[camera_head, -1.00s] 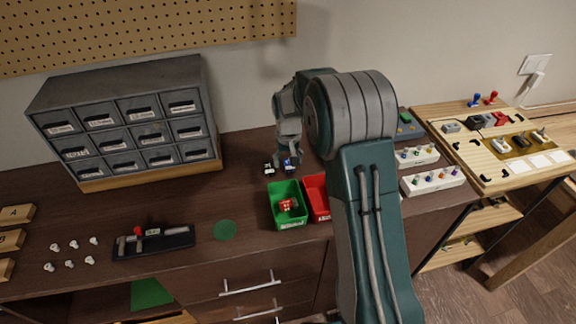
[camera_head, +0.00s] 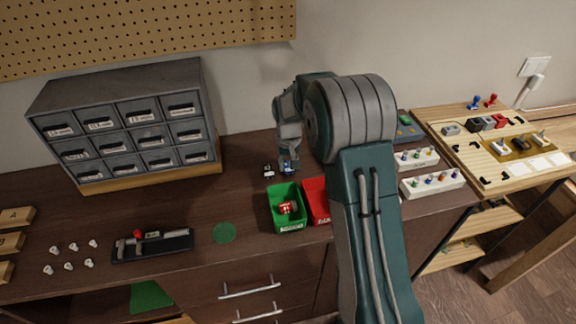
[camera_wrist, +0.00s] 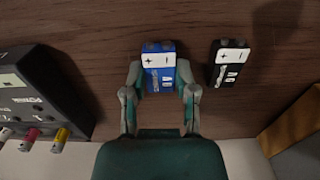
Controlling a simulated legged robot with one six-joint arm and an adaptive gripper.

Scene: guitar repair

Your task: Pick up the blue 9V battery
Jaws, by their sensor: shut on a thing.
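The blue 9V battery (camera_wrist: 160,72) lies on the dark wooden bench top in the wrist view, with its white plus and minus label showing. My gripper (camera_wrist: 159,85) has one finger on each side of it and is shut on its sides. In the head view the blue battery (camera_head: 288,165) is a small patch under my gripper (camera_head: 288,168), behind the green bin. A black 9V battery (camera_wrist: 229,64) lies beside it, apart from my fingers, and also shows in the head view (camera_head: 268,171).
A green bin (camera_head: 272,210) with a red and white item inside and a red bin (camera_head: 316,191) stand in front of the batteries. A dark meter (camera_wrist: 40,90) with coloured plugs is at the wrist view's left. A drawer cabinet (camera_head: 125,122) stands left.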

